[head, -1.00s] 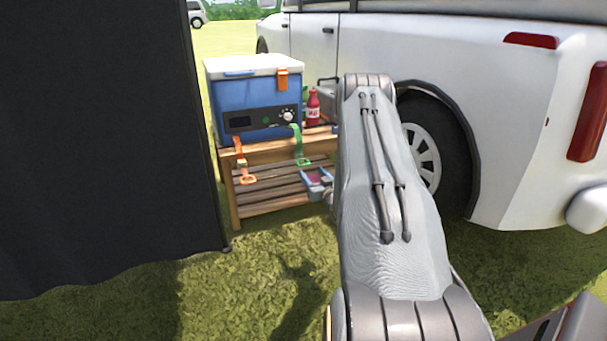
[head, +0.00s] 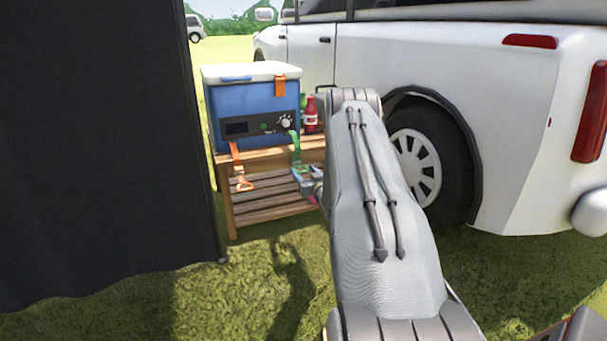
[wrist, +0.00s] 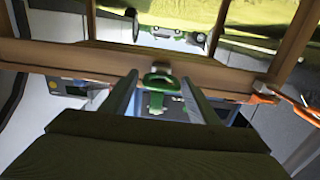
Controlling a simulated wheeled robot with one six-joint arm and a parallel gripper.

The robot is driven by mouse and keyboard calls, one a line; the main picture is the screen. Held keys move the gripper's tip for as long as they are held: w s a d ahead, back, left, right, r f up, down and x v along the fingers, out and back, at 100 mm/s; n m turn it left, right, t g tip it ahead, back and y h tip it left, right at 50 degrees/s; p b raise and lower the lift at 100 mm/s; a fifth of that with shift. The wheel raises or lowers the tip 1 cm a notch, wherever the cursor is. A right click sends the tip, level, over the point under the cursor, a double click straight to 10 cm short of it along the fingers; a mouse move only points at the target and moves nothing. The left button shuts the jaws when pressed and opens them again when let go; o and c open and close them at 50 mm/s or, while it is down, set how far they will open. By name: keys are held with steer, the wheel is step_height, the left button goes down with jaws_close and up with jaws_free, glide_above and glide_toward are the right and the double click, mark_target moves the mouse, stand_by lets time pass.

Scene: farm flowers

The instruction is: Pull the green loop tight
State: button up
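The green loop (head: 302,169) hangs on a green strap (head: 295,146) from the front of a blue cooler (head: 222,104). In the wrist view the green loop (wrist: 165,83) lies between the two fingers of my gripper (wrist: 159,77). The fingers stand apart with a gap visible on both sides of the loop, so the gripper is open and not closed on it. In the head view my gripper (head: 309,184) is just below and right of the loop, partly hidden by my arm.
The cooler stands on a slatted wooden bench (head: 270,155). An orange loop (head: 244,186) hangs to the left. A red bottle (head: 311,115) stands right of the cooler. A black curtain (head: 100,140) is at left, a white vehicle (head: 420,60) at right. Grass lies in front.

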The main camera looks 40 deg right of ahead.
mark_target(304, 172)
steer(key=c, duration=1.2)
steer(key=p+v, duration=0.4)
steer(key=shift+s+r+p, duration=0.1)
steer(key=shift+s+p, duration=0.2)
steer(key=shift+s, duration=0.05)
steer(key=shift+s+p, duration=0.3)
steer(key=shift+s, duration=0.2)
steer(key=o, duration=1.3)
steer(key=shift+s+d, duration=0.1)
steer(key=shift+c, duration=0.2)
steer(key=shift+w+a, duration=0.2)
steer(key=shift+a, duration=0.1)
steer(key=p+v, duration=0.3)
steer(key=v, duration=0.4)
steer(key=shift+s, duration=0.4)
steer(key=shift+a, duration=0.1)
